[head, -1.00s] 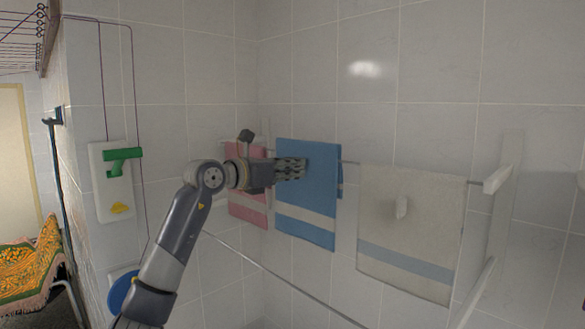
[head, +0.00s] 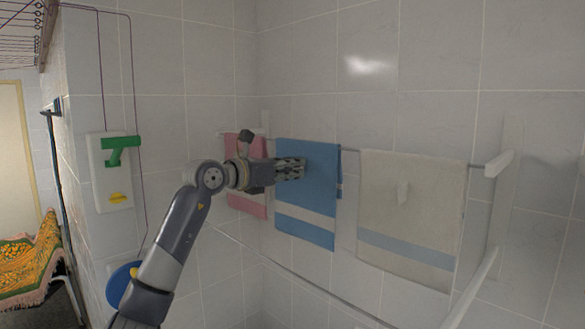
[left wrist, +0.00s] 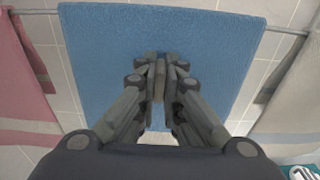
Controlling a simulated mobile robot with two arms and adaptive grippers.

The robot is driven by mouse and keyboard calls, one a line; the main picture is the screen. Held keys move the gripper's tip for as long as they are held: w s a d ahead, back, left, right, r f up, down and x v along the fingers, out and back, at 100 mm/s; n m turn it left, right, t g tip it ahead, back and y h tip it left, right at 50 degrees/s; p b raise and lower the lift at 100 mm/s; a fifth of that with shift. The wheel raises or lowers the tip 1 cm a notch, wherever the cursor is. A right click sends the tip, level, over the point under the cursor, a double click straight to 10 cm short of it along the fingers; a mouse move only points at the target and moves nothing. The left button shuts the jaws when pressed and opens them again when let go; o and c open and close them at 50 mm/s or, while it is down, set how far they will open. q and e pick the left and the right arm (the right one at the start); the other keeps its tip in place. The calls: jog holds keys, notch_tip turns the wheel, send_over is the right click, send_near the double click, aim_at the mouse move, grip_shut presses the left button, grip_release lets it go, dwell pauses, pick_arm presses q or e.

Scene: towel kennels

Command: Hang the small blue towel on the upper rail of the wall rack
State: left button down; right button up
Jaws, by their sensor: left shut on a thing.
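The small blue towel (head: 308,205) hangs over the upper rail (head: 390,158) of the wall rack, with a pale stripe near its lower edge. In the left wrist view the blue towel (left wrist: 110,60) fills most of the picture and drapes over the rail at the top. My left gripper (head: 302,169) is at the upper part of the towel's front. In the left wrist view the fingers (left wrist: 163,66) are together against the cloth, shut on it; the pinched cloth itself is mostly hidden. My right gripper is not in view.
A pink towel (head: 250,203) hangs left of the blue one, partly behind my arm. A cream towel (head: 412,210) with a blue stripe hangs to the right. A lower rail (head: 290,275) is bare where it shows. A green-handled wall unit (head: 113,170) is at left.

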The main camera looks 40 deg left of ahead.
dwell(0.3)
pick_arm(q)
jog(key=c, duration=1.2)
grip_release()
jog(key=shift+c, duration=0.2)
jog(key=shift+s+f+b, duration=0.2)
jog(key=shift+s+b, duration=0.3)
jog(key=shift+b, duration=0.05)
jog(key=s+b, duration=0.6)
jog(key=s, duration=0.2)
jog(key=shift+a+r, duration=0.2)
jog(key=shift+a, duration=0.15)
